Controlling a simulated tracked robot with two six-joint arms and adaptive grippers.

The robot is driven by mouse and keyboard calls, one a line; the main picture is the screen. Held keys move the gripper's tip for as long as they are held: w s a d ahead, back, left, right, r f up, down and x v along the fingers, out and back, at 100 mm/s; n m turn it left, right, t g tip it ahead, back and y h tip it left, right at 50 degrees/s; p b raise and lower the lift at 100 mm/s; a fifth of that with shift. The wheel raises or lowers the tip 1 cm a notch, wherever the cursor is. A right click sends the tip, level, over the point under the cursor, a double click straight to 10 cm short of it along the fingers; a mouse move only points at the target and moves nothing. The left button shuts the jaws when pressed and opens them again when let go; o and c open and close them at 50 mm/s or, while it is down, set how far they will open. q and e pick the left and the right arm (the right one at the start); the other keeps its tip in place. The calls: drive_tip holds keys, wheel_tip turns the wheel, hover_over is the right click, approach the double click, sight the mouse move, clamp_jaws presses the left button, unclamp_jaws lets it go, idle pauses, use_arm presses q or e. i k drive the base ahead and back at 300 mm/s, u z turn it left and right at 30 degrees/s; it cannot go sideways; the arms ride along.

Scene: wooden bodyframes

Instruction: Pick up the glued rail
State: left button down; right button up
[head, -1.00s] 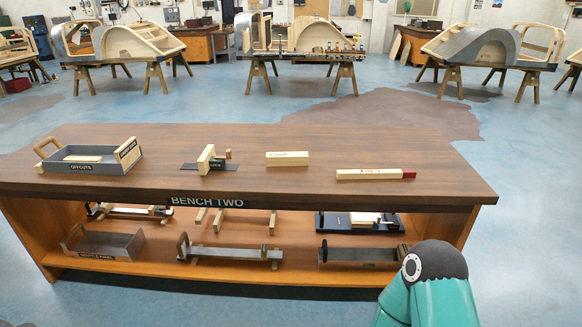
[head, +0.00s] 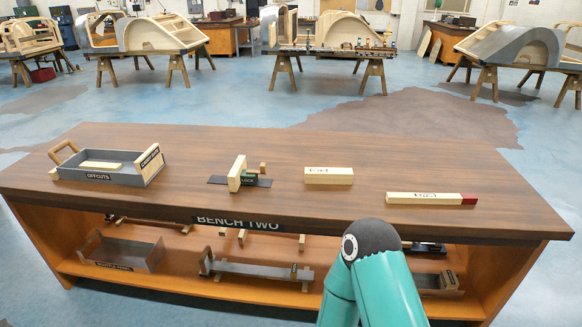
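A long pale wooden rail (head: 424,198) with a dark red end (head: 468,199) lies on the right part of the bench top. Markings on its front face are too small to read surely. A shorter pale wooden block (head: 329,176) lies to its left, also marked. I cannot tell for sure which piece is the glued one; the red end may be glue. A teal arm link of mine rises at the lower middle right, in front of the bench edge. Neither gripper shows in the head view.
The bench (head: 290,150) reads BENCH TWO. On it are a grey OFFCUTS tray (head: 104,178) and an upright wooden piece (head: 237,173) on a dark plate marked LOCK. The lower shelf holds a grey tray (head: 120,252) and several fixtures. Bodyframes on trestles stand behind.

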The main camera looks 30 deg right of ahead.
sight(313, 176)
drive_tip(key=z, duration=0.05)
drive_tip(key=i, duration=0.9)
drive_tip(key=z, duration=0.6)
